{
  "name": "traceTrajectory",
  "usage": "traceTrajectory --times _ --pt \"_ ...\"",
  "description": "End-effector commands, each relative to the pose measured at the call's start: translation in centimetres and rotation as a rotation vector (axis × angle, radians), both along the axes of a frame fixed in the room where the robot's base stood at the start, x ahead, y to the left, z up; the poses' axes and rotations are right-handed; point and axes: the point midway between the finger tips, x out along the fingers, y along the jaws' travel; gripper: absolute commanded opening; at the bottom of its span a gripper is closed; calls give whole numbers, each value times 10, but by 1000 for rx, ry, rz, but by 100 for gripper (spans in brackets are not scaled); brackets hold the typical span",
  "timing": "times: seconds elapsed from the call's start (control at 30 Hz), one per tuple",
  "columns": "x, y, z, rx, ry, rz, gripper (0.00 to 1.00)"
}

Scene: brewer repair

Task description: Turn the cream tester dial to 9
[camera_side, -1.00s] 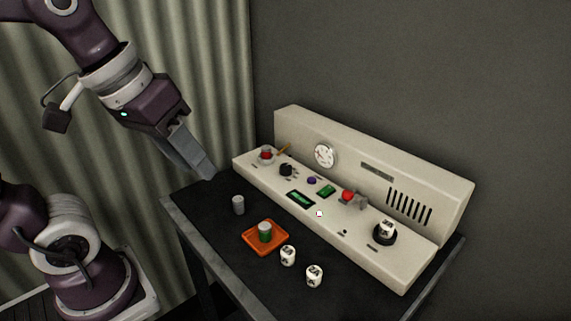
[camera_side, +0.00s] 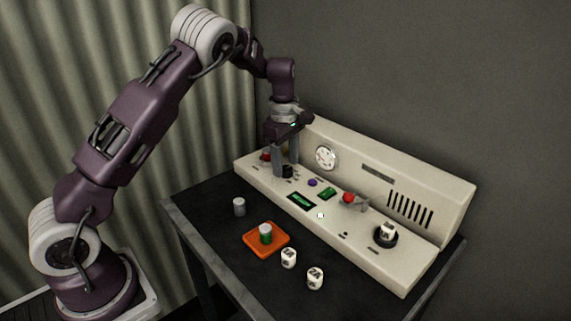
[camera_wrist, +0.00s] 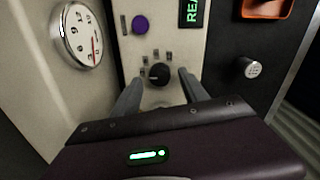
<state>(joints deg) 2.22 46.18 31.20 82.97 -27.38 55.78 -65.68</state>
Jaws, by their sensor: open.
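The cream tester (camera_side: 420,250) stands on the dark table. Its black dial (camera_side: 287,172) is on the left part of the sloping panel and also shows in the wrist view (camera_wrist: 159,74), with small labels around it. The labels and the dial's setting are too small to read. My gripper (camera_side: 285,168) is open and points down at the dial. In the wrist view, my gripper's two fingers (camera_wrist: 159,80) are on either side of the dial. I cannot tell whether they touch it.
A round gauge (camera_wrist: 78,35) with a red needle, a purple button (camera_wrist: 141,24) and a green-lettered display (camera_wrist: 192,14) are near. A red knob (camera_side: 348,197) sits farther right.

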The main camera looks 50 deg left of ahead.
Motion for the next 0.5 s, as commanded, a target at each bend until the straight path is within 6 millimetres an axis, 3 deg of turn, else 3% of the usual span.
traceTrajectory --times 0.1,0.33,0.5 --pt "0 0 -9 1 1 0 52" --pt "0 0 -10 1 0 -1 52" --pt "0 0 -10 0 0 -2 18"
